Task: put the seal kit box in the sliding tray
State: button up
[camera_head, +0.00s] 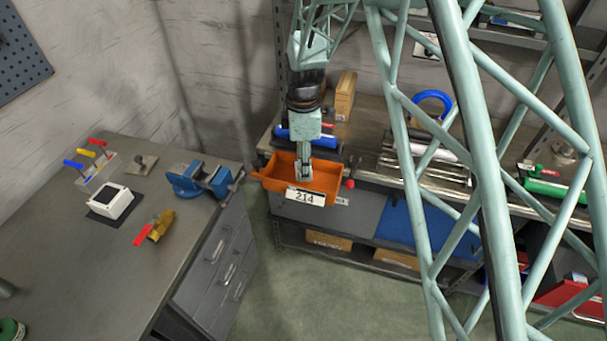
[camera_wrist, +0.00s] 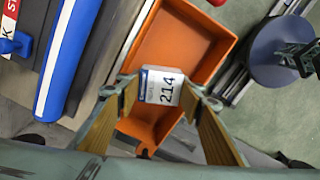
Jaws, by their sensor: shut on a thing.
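The orange sliding tray (camera_wrist: 197,38) lies behind the box in the wrist view. In the head view my gripper (camera_head: 303,176) points down into the outline of the orange tray (camera_head: 272,180). A white 214 face shows at the tray's near side there. I cannot tell whether the box touches the tray floor.
A blue roller (camera_head: 298,133) lies just behind the tray, also in the wrist view (camera_wrist: 62,55). A red knob (camera_head: 350,184) is at the tray's right. The bench (camera_head: 100,235) at left holds a blue vise (camera_head: 190,180) and a white box-shaped device (camera_head: 113,203).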

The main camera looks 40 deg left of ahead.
jog(key=shift+f, duration=1.85)
jog(key=shift+f, duration=0.1)
jog(key=o, duration=0.6)
jog(key=shift+c, duration=0.2)
jog(key=shift+r, duration=6.1)
